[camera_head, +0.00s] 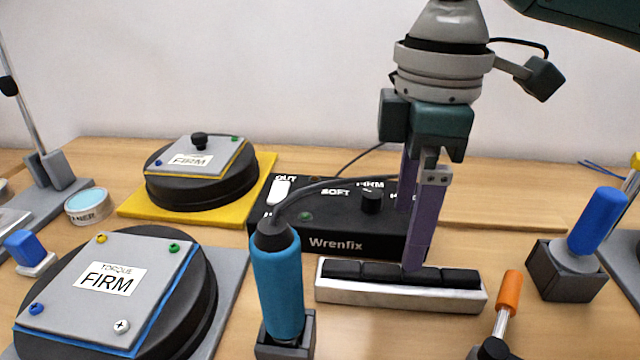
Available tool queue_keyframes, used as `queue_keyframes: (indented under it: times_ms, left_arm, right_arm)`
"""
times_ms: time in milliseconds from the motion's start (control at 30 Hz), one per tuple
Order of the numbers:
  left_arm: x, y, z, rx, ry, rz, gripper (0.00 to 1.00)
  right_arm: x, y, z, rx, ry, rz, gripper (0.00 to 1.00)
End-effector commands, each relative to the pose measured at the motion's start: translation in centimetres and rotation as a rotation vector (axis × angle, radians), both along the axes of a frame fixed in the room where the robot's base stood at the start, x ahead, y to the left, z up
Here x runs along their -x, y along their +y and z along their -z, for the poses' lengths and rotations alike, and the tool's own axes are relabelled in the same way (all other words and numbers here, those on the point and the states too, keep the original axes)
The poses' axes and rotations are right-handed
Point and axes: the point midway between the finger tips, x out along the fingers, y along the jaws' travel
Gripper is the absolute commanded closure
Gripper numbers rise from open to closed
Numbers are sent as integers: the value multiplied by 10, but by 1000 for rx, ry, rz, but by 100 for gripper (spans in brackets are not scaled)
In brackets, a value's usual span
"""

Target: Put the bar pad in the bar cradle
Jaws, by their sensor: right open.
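A long, low silver-white bar-shaped piece (400,297) lies on the table right of centre, with a row of black blocks (345,270) along its top. It looks like the bar pad and its cradle, but I cannot tell whether these are one piece or two. My right gripper (409,242) points down over it with purple fingers apart. The nearer fingertip reaches the black row; I cannot tell whether it touches. The farther finger is partly hidden behind the nearer one. My left gripper is out of view.
A black Wrenfix control box (336,243) stands just behind. A teal-handled tool (281,290) stands in front left, its cable running to the box. An orange-handled tool (509,293) and a blue-handled tool (598,222) are on the right. Two round FIRM-labelled units (108,283) fill the left.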

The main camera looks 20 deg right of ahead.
Motion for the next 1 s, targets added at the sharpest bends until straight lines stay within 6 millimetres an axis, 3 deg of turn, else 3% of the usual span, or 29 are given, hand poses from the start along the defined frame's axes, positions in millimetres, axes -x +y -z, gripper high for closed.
queue_keyframes:
  times_ms: [100,333,600,900,1000]
  left_arm:
    - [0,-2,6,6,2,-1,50]
    - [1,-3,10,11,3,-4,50]
    - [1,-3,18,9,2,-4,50]
    - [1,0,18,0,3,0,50]
    - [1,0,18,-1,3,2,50]
  right_arm:
    - [1,0,22,1,4,1,7]
    - [0,-1,44,1,3,1,7]
    - [-1,-3,84,1,2,1,7]
    - [-1,-3,89,1,1,1,7]
    - [-1,-3,89,1,1,1,18]
